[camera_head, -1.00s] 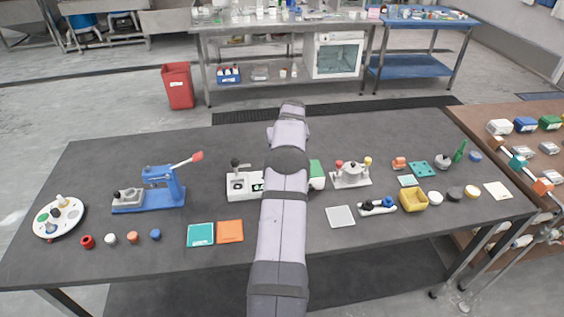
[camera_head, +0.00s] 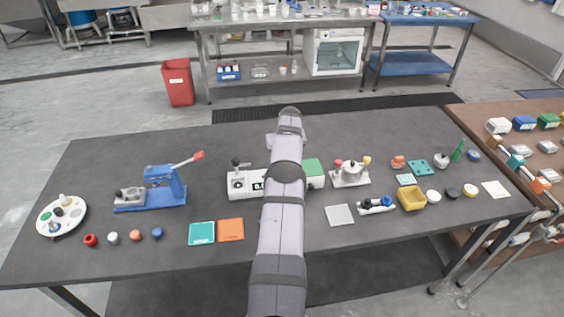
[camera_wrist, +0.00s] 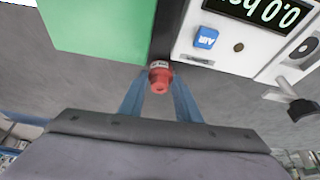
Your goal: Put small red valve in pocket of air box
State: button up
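In the wrist view, the small red valve (camera_wrist: 160,77) is between the tips of the two blue fingers of my gripper (camera_wrist: 160,84). The fingers close in on its sides, and its light-marked rim points toward the box. The white air box (camera_wrist: 222,57) with an AIR label and a digital display lies ahead and to the right. A dark gap (camera_wrist: 167,30) runs between it and a green panel (camera_wrist: 100,25); I cannot tell whether this is the pocket. In the head view, the white box (camera_head: 242,185) shows left of my arm, which hides my gripper and the valve.
A blue lever press (camera_head: 162,190) stands left on the dark table. A metal fixture with red and yellow knobs (camera_head: 350,173) stands right of the green block (camera_head: 314,172). Teal (camera_head: 202,233) and orange (camera_head: 231,230) pads lie in front.

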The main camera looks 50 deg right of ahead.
jog(key=shift+c, duration=1.1)
jog(key=shift+r, duration=0.1)
jog(key=shift+r, duration=0.15)
notch_tip(320, 180, up, 10)
jog(key=shift+f+p, duration=0.2)
jog(key=shift+p, duration=0.2)
jog(key=shift+w, duration=0.15)
